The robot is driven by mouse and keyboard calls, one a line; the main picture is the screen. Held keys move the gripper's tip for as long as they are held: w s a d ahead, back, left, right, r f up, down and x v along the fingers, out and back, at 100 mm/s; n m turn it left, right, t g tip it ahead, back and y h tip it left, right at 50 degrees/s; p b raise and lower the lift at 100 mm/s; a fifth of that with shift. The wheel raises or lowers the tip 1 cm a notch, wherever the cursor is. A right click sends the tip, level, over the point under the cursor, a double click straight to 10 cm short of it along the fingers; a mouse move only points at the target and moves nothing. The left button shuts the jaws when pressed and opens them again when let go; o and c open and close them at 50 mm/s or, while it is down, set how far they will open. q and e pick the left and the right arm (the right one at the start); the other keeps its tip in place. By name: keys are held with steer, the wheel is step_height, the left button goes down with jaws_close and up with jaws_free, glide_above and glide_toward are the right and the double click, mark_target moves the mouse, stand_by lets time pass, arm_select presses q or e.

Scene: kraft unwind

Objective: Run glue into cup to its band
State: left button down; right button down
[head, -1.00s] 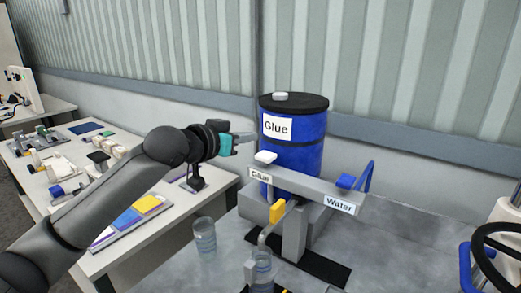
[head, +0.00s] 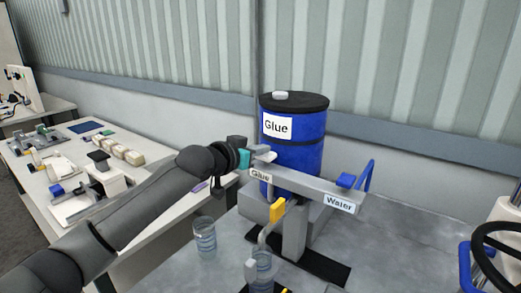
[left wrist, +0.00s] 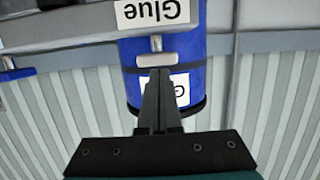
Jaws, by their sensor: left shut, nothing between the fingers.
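The blue glue drum (head: 306,150) with a black lid stands at the back centre. In front of it is a grey beam (head: 300,185) with Glue and Water labels. My left gripper (head: 262,150) is shut and empty at the white paddle (head: 268,157) above the Glue label; contact cannot be told. In the left wrist view the shut fingers (left wrist: 160,85) point at the white paddle (left wrist: 155,47), seen upside down. A clear cup (head: 262,273) stands below the glue pipe, partly hidden by it. Another clear cup (head: 205,238) stands to its left. My right gripper is out of view.
A blue lever (head: 346,181) is at the Water end, and a yellow block (head: 278,210) is on the pipe. A side table (head: 150,228) with several items lies left. A dark handwheel (head: 492,250) is at the right edge. The bench between is clear.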

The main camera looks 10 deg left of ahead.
arm_select(q)
steer(key=shift+f+p, duration=0.4)
steer(key=shift+f, duration=0.7)
stand_by(3.6)
stand_by(1.4)
steer(key=shift+r+p, duration=0.65)
step_height(320, 180, up, 4)
steer(key=p, duration=0.3)
steer(key=shift+f+p, duration=0.25)
steer(key=shift+p, duration=0.1)
steer(key=b+v, duration=0.1)
steer(key=v, duration=0.9)
steer(key=shift+f, duration=0.2)
